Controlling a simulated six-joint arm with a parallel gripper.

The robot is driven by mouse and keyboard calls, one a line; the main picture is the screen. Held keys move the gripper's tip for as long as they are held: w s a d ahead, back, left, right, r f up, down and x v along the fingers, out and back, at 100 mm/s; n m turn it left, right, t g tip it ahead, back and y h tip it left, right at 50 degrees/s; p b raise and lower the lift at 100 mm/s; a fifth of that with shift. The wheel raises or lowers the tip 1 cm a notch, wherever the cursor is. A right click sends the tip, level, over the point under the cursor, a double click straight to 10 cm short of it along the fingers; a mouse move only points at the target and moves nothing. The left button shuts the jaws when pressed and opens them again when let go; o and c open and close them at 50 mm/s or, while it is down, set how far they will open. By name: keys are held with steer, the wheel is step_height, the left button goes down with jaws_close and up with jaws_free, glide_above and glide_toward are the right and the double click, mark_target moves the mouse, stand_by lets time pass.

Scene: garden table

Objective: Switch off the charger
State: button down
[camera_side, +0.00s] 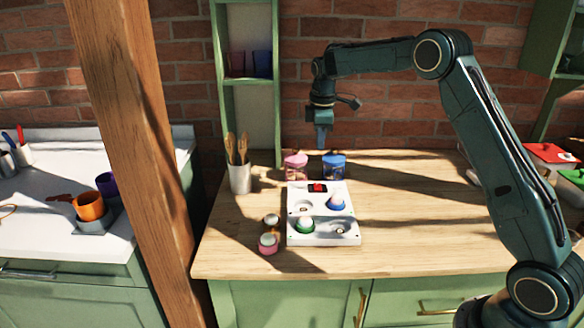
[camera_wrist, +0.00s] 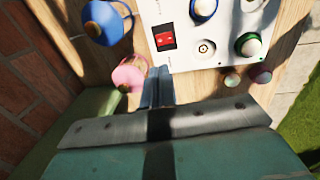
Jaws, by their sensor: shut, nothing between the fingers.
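The charger (camera_side: 296,238) is a white box lying on the wooden counter. A red rocker switch (camera_side: 317,188) in a black frame sits at its back edge. The switch also shows in the wrist view (camera_wrist: 165,40); I cannot tell its position for sure. A blue-based white-domed piece (camera_side: 336,203) and a green-based one (camera_side: 305,225) sit in two of the charger's round wells; the other wells look empty.
Two loose domed pieces (camera_side: 271,220) (camera_side: 268,243) lie left of the charger. A utensil pot (camera_side: 240,179) stands at the back left. The counter right of the charger is clear.

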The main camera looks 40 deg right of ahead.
glide_above(318, 188)
steer(key=f, duration=1.1)
steer(key=shift+w+d+f, duration=0.2)
steer(key=shift+w+d, duration=0.15)
steer(key=shift+w+d+f, duration=0.1)
steer(key=shift+f, duration=0.75)
steer(key=shift+w+f, duration=0.1)
steer(key=shift+f, duration=0.4)
steer(key=shift+s+a, duration=0.65)
steer(key=shift+s, duration=0.05)
